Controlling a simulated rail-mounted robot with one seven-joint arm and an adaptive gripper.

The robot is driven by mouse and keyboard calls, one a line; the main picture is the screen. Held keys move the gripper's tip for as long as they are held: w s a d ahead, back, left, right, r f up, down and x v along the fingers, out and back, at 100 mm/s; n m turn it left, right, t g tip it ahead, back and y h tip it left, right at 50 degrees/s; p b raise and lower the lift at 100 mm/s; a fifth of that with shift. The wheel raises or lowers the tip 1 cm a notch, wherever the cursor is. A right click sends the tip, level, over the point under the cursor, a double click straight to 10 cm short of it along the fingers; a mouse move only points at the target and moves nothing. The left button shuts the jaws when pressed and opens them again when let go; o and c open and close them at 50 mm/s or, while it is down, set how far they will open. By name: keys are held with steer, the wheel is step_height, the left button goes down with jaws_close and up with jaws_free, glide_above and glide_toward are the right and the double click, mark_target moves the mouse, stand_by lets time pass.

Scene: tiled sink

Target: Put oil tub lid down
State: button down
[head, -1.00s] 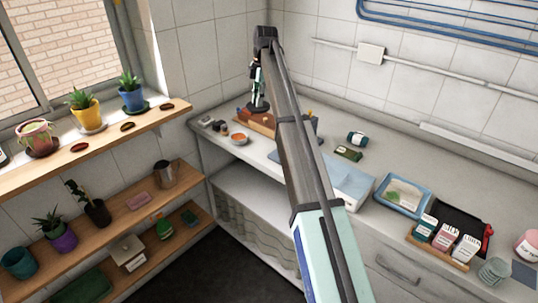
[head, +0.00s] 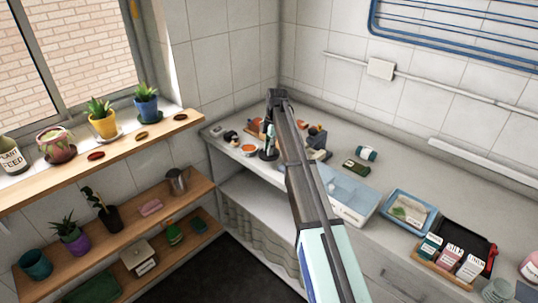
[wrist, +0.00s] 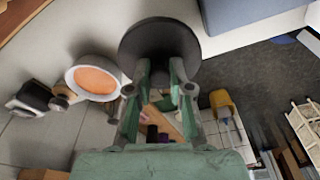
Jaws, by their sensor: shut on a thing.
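The oil tub lid looks like a dark round disc (wrist: 160,42) in the wrist view. My gripper (wrist: 161,78) is shut on it, with the green fingers close together at its lower edge. The likely oil tub, a white round tub (wrist: 95,78) with orange contents, stands open to the left of the lid in the wrist view. In the head view, the tub (head: 249,150) is on the counter at the far left end, and my gripper (head: 268,150) is just right of it. The gap between lid and counter cannot be judged.
Small dark items (wrist: 38,98) lie beside the tub. A dark green packet (head: 356,166), a light blue basin (head: 352,196) and a blue-rimmed tray (head: 397,223) are further right. Plant shelves (head: 178,202) stand left. The counter's front edge is close to my gripper.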

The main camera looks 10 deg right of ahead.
steer(key=shift+f+p, duration=0.45)
steer(key=shift+f, duration=1.45)
steer(key=shift+f, duration=0.15)
steer(key=c, duration=1.1)
jaws_free()
steer(key=shift+o, duration=0.2)
step_height(320, 180, up, 12)
steer(key=d+b, duration=0.1)
steer(key=b, duration=0.3)
steer(key=shift+w+d, duration=0.25)
steer(key=shift+d, duration=0.05)
